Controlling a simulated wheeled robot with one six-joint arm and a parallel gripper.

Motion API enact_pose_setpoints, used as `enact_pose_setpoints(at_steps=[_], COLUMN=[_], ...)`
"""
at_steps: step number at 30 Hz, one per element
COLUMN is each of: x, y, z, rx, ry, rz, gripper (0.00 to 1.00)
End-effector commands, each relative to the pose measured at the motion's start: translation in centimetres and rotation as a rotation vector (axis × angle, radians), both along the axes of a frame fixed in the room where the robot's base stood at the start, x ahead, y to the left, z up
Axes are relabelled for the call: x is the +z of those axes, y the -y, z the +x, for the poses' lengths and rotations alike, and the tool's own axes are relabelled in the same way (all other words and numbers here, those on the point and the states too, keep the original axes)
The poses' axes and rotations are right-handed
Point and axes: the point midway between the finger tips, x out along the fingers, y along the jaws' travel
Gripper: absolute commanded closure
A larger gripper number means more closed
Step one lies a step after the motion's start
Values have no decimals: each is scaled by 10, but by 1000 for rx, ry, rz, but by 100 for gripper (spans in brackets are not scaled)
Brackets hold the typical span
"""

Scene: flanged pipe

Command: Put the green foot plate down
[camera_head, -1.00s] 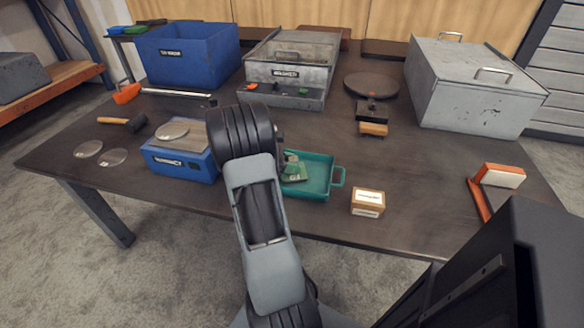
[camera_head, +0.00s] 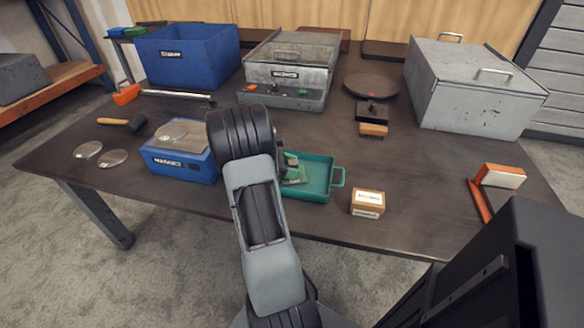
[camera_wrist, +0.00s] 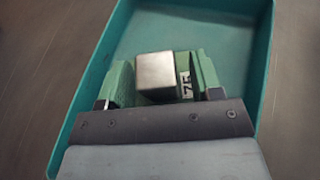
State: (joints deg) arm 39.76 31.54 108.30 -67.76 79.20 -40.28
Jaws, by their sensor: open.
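The green foot plate (camera_head: 297,177) lies in the left part of the teal tray (camera_head: 322,190), partly hidden by my arm in the head view. In the wrist view the plate (camera_wrist: 186,86) shows a pale marked label, with a silver square block (camera_wrist: 155,73) on it or just above it. My gripper (camera_wrist: 162,72) is open around the block, with green pieces at both sides. I cannot tell whether these touch the block or plate. The teal tray (camera_wrist: 232,35) surrounds them.
A small labelled box (camera_head: 367,203) stands right of the tray. A blue box (camera_head: 180,163) with a metal disc on top is to the left. An orange-and-white tool (camera_head: 497,178) lies at the right.

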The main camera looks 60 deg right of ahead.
Motion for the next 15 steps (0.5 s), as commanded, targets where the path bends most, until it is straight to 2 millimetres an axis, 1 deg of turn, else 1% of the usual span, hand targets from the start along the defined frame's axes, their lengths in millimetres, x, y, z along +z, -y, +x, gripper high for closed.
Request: enact_pose_setpoints(at_steps=[3, 5, 15], x=[6, 8, 33], y=[-1, -5, -43], z=[1, 7, 52], rx=[1, 3, 5], ry=[1, 0, 1], rz=[-1, -2, -1], gripper=[41, 41, 41])
